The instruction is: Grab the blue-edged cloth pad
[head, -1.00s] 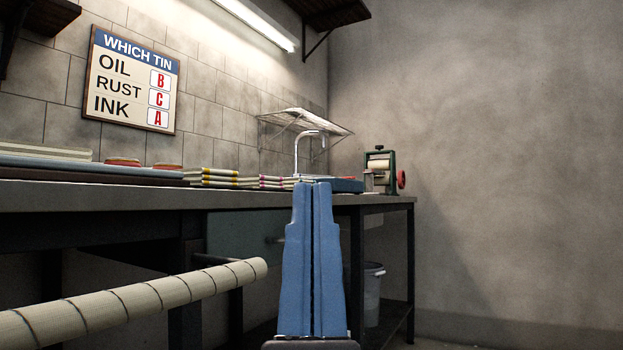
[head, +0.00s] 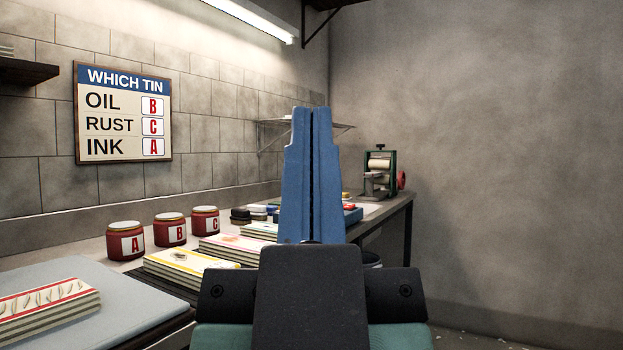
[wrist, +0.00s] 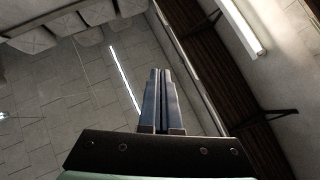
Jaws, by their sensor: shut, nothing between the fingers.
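My gripper (head: 312,116) points upward in the middle of the head view, with its two blue fingers together and empty. It also shows in the wrist view (wrist: 161,76), against the ceiling and walls. Several striped stacks lie on the bench. One has a red edge (head: 45,312), one a yellow edge (head: 190,268) and one a pink edge (head: 236,247). A farther stack (head: 262,231) has a bluish-green top; I cannot tell whether it is the blue-edged cloth pad. My fingers are apart from all of them and hide part of the bench behind.
Red tins A (head: 125,241), B (head: 171,229) and C (head: 205,220) stand along the wall. A grey-blue board (head: 130,305) lies front left. A green roller machine (head: 380,172) stands at the far end. A sign (head: 123,112) hangs above. Free floor lies right.

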